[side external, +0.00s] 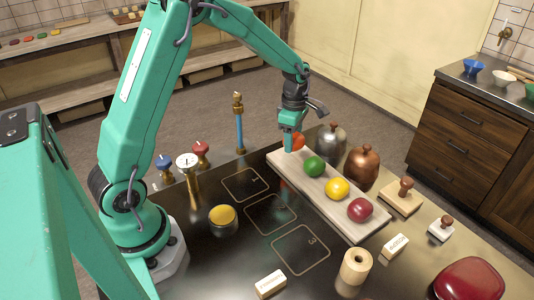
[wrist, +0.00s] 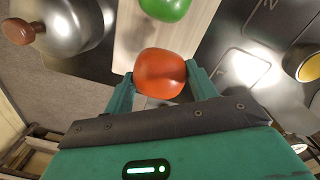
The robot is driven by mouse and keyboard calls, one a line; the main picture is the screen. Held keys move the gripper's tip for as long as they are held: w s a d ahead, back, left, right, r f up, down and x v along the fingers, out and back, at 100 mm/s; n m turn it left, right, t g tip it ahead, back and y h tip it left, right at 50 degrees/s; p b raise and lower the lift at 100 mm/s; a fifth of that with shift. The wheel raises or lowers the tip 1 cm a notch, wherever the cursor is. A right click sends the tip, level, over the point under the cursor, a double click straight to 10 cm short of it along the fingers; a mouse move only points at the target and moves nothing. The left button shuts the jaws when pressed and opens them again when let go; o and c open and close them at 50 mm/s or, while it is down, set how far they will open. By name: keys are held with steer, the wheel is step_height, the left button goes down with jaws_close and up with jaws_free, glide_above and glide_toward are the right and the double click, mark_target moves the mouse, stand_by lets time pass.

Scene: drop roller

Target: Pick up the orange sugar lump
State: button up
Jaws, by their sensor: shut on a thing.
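The orange-red rounded lump (wrist: 160,72) sits between the two fingers of my gripper (wrist: 160,78) in the wrist view, with a finger against each side. In the side external view the orange lump (side external: 299,141) is partly hidden behind my gripper (side external: 292,146), at the far left end of a pale board (side external: 350,221). My gripper is shut on it. I cannot tell whether the lump still touches the board. A green lump (side external: 314,166), a yellow one (side external: 338,188) and a dark red one (side external: 360,209) lie in a row along the board.
A grey metal bell-shaped pot (side external: 331,142) and a copper one (side external: 361,167) stand close behind the board. Outlined squares (side external: 270,213) on the dark table are empty. A yellow-topped jar (side external: 223,217), a wooden roll (side external: 356,266) and stamps (side external: 400,197) stand around.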

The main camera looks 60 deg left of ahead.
steer(key=s+d+r, duration=0.3)
steer(key=d+r, duration=0.3)
steer(key=d, duration=0.3)
steer(key=shift+s+d, duration=0.35)
steer(key=shift+s, duration=0.05)
steer(key=shift+s+r, duration=0.1)
steer(key=shift+s, duration=0.05)
